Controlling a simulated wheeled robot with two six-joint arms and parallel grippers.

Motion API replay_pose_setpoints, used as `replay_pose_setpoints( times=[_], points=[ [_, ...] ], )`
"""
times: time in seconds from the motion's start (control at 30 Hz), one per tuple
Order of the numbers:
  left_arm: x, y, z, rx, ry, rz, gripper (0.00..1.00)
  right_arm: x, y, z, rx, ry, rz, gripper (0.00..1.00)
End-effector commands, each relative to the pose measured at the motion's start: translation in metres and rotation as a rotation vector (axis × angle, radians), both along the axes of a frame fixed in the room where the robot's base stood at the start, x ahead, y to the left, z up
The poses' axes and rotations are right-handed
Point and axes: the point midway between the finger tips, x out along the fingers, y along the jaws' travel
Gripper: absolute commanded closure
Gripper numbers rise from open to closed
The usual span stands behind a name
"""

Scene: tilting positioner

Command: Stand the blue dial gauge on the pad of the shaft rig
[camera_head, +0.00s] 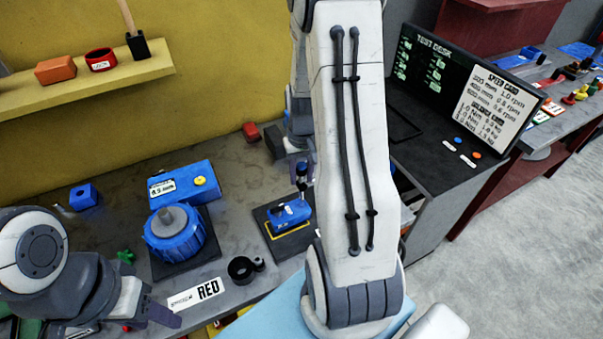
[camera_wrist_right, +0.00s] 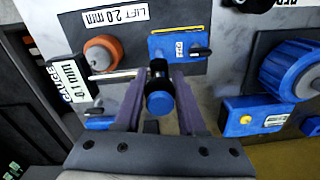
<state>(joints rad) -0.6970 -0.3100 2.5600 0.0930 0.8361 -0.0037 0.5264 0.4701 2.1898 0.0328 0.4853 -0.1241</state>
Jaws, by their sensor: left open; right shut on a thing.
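My right gripper (camera_wrist_right: 161,100) is shut on a dark post with a round blue end, which looks like the blue dial gauge (camera_wrist_right: 159,104). In the head view the gauge shows as a small dark-blue upright piece (camera_head: 302,172), just left of my right arm. It is in front of a labelled blue block (camera_wrist_right: 180,45) on a dark plate. An orange round part (camera_wrist_right: 103,53) and a pale rod (camera_wrist_right: 112,75), possibly the shaft rig, lie to the left. The pad cannot be made out. My left gripper (camera_head: 125,318) is open at the lower left, partly out of frame.
The dark plate with a yellow outline (camera_head: 268,222) carries the blue block. A blue motor (camera_head: 175,236), a blue box (camera_head: 184,184), a black ring (camera_head: 243,270) and a RED card (camera_head: 196,295) stand left. My right arm hides the middle of the bench.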

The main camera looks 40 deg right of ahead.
Motion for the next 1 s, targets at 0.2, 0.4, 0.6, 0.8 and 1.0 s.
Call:
replay_pose_setpoints(
  times=[0.2, 0.4, 0.6, 0.8, 1.0],
  points=[
    [0.000, 0.000, -0.004, 0.000, 0.000, 0.000, 0.50, 0.001, 0.000, -0.005, -0.001, -0.003, 0.000, 1.00],
    [0.000, 0.000, -0.007, 0.000, 0.000, 0.000, 0.50, 0.001, 0.000, -0.009, -0.001, -0.003, 0.000, 1.00],
    [0.000, 0.000, -0.010, 0.000, 0.000, 0.000, 0.50, 0.001, 0.000, -0.013, -0.001, -0.003, 0.000, 1.00],
    [0.000, 0.000, -0.013, 0.000, 0.000, 0.000, 0.50, 0.001, 0.000, -0.018, -0.001, -0.003, 0.000, 1.00],
    [0.000, 0.000, -0.016, 0.000, 0.000, 0.000, 0.50, 0.001, 0.000, -0.021, -0.001, -0.003, 0.000, 1.00]
  ],
)
